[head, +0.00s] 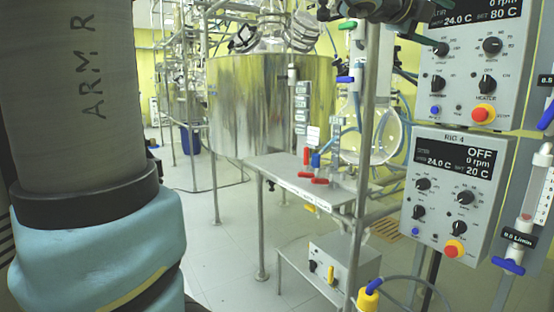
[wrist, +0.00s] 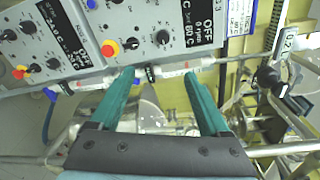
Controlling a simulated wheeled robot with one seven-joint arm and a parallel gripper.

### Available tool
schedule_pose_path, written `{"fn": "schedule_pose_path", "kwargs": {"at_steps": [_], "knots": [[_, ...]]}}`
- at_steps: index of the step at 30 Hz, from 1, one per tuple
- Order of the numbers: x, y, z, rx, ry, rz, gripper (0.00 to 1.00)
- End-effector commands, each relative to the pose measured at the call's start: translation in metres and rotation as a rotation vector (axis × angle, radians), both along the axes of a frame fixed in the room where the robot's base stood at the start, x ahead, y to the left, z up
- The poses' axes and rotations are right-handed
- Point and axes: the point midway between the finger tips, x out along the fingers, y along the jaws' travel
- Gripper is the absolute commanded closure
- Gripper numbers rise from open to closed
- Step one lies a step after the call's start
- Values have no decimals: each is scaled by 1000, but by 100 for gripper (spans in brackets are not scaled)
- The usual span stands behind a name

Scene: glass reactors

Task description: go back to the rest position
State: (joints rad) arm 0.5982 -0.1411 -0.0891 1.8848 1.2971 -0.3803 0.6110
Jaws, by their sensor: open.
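My gripper (wrist: 160,76) shows in the wrist view with its two teal fingers spread apart. Nothing is held between them. The fingers point toward the lower edge of the grey control boxes, which look tilted in this view. I cannot tell how far the fingertips are from the boxes and the tubes behind them. In the head view my arm, marked ARM R, fills the left side, and I cannot make out the gripper there with certainty.
In the head view, an upper control box (head: 474,62) and a lower one reading OFF (head: 452,192) stand at right beside a flowmeter (head: 530,205). A steel vessel (head: 265,100) stands behind a small valve bench (head: 290,172). A grey box (head: 345,268) sits low. Floor (head: 225,255) is clear at centre-left.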

Motion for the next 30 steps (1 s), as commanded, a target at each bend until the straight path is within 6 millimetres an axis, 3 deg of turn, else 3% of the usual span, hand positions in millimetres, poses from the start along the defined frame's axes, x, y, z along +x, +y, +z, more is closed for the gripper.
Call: {"fn": "schedule_pose_path", "kwargs": {"at_steps": [11,17,23,27,30], "knots": [[41,33,-31,-52,197,160,20],[71,68,-64,-106,375,314,20],[102,129,-119,-194,638,559,20],[109,200,-181,-302,914,842,20],[96,254,-230,-398,1121,1074,20]]}}
